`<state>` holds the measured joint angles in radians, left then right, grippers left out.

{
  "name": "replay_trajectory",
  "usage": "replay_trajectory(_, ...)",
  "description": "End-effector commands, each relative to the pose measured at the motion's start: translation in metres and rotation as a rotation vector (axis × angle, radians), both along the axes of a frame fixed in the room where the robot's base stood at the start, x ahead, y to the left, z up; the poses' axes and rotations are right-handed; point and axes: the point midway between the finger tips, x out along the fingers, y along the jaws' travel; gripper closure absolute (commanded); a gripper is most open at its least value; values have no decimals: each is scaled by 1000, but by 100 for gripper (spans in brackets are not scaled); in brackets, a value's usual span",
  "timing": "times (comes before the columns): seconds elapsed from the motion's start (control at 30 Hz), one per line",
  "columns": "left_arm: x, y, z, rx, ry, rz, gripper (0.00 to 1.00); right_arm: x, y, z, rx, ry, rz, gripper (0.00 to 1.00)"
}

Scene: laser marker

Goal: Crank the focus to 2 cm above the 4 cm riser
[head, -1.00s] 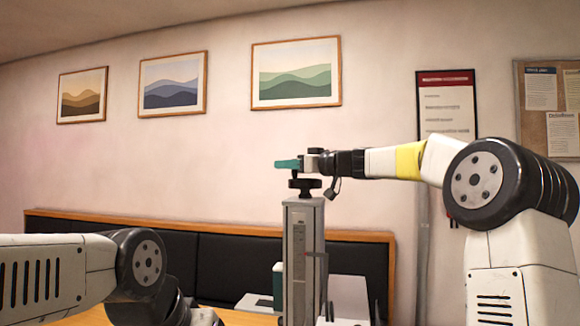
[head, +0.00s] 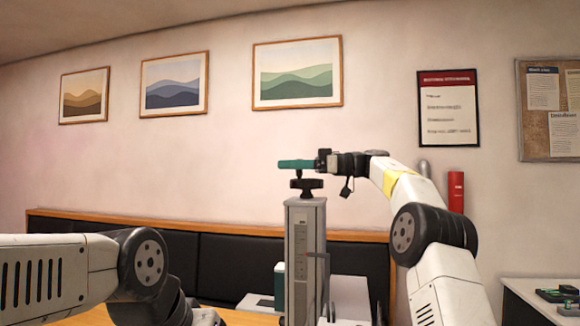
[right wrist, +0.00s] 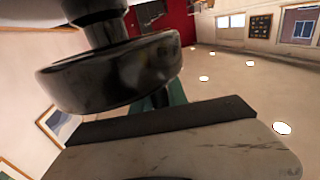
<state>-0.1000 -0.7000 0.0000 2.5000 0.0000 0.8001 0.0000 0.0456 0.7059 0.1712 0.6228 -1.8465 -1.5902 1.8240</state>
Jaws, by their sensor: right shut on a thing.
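The laser marker's grey column (head: 300,245) stands upright at the middle of the head view. On top is a black round handwheel (head: 307,184), also large in the right wrist view (right wrist: 110,75). A teal crank bar (head: 296,164) lies level above the wheel. My right gripper (head: 319,161) reaches in from the right at the bar's right end and is shut on it. A pale finger with a black pad (right wrist: 160,120) hides the grip in the right wrist view. The column's scale (head: 301,240) is too small to read. The riser is not identifiable. My left gripper is out of view.
A black bench back with a wooden top edge (head: 230,226) runs behind the column. A wooden tabletop (head: 235,317) shows below. A side table (head: 525,290) with small green items stands at right. A red cylinder (head: 455,190) is by the wall.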

Motion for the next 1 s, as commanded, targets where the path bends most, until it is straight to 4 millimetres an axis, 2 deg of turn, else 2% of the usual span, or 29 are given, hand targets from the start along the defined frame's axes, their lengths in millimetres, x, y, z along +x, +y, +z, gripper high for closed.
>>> replay_trajectory(0.67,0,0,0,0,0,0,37,-2,-1,1,2,0,35,100)
replay_trajectory(0.7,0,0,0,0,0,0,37,-2,-1,1,2,-1,35,73)
replay_trajectory(0.77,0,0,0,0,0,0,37,-2,-1,1,2,-1,35,62)
replay_trajectory(1.0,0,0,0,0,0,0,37,-2,-1,1,2,0,35,60)
